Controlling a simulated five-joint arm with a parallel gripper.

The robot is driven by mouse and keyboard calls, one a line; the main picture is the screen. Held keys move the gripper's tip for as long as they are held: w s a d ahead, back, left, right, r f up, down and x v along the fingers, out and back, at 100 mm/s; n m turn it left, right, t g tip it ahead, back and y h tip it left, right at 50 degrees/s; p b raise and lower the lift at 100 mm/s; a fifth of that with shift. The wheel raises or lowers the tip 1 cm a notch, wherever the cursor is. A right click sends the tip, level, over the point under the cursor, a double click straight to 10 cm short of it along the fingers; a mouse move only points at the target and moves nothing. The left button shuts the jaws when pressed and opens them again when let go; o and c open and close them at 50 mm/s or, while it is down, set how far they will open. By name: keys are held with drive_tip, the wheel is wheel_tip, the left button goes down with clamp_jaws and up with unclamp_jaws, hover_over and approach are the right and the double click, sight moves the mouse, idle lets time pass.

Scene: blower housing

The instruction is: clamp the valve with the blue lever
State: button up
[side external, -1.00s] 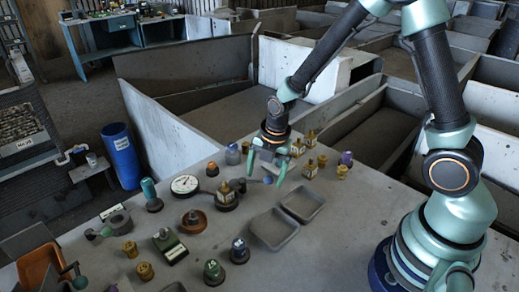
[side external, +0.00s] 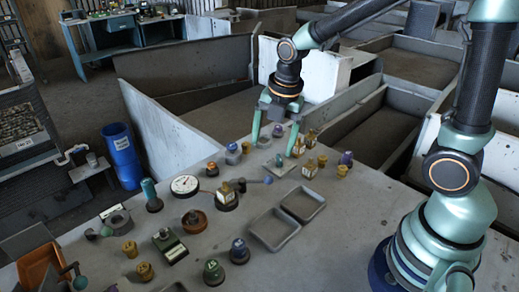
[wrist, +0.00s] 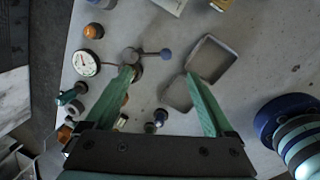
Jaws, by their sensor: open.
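The valve (side external: 227,196) has a brass body on a round dark base and stands upright on the grey table. Its lever runs to the right and ends in a blue knob (side external: 267,180). In the wrist view the valve (wrist: 131,56) is seen from above, partly behind the left fingertip, with the blue knob (wrist: 166,53) between the two fingers' lines. My gripper (side external: 273,150) is open and empty, raised above the table, behind and to the right of the valve in the side view. Its green fingers also show in the wrist view (wrist: 160,73).
A dial gauge (side external: 185,185) and an orange-brown round part (side external: 194,221) stand near the valve. Two shallow grey trays (side external: 273,229) lie to its right. Several brass fittings (side external: 310,168) stand at the back right. The table front right of the trays is bare.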

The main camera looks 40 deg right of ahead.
sight(269, 177)
drive_tip(key=shift+r, duration=0.25)
drive_tip(key=c, duration=0.4)
drive_tip(key=shift+s+m, duration=0.15)
drive_tip(key=shift+m, duration=0.25)
drive_tip(key=f+m, duration=0.1)
drive_tip(key=f, duration=0.3)
drive_tip(key=f+m, duration=0.2)
drive_tip(key=f, duration=0.2)
drive_tip(key=w+f+m, duration=0.1)
drive_tip(key=f, duration=0.2)
drive_tip(key=shift+f+m, duration=0.3)
drive_tip(key=shift+f, duration=0.1)
